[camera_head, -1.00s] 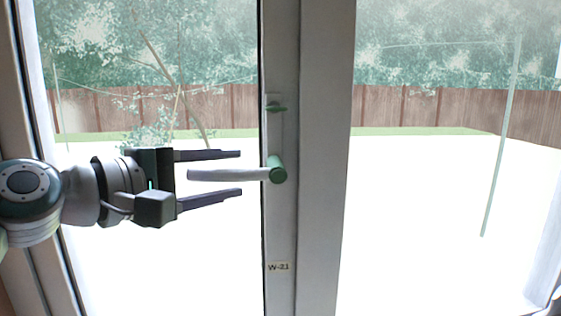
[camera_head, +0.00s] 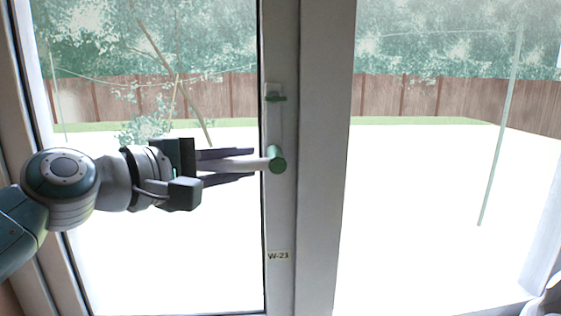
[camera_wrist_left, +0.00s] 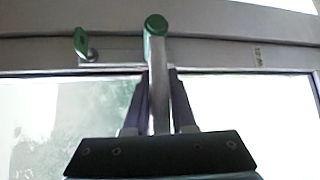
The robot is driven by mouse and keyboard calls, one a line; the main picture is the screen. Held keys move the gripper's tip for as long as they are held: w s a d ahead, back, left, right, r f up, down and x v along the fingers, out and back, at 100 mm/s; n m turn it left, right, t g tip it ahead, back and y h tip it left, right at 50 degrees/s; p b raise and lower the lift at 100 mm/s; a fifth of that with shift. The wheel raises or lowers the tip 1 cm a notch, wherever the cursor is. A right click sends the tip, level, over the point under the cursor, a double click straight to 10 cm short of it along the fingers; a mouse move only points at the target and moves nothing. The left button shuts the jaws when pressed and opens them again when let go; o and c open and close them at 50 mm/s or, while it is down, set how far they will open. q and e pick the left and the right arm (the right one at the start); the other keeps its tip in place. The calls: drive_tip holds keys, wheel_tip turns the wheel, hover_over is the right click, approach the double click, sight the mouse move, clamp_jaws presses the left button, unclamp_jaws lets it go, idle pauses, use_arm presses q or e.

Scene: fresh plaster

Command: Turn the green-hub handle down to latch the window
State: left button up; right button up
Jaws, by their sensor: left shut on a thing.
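The window handle has a green hub (camera_head: 277,159) on the white middle frame, and its pale grey lever (camera_head: 232,164) points left, about level. My left gripper (camera_head: 250,165) comes in from the left and is shut on the lever, one dark finger above it and one below. In the left wrist view the green hub (camera_wrist_left: 156,24) stands beyond the fingertips, and the lever (camera_wrist_left: 159,85) runs between the two fingers (camera_wrist_left: 160,80). My right gripper is not in view.
A small green catch (camera_head: 275,98) sits on the frame above the handle. A label reading W-21 (camera_head: 278,256) is below it. Glass panes lie on both sides, with a wooden fence (camera_head: 420,95) and foliage outside.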

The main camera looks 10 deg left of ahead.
use_arm(q)
clamp_jaws()
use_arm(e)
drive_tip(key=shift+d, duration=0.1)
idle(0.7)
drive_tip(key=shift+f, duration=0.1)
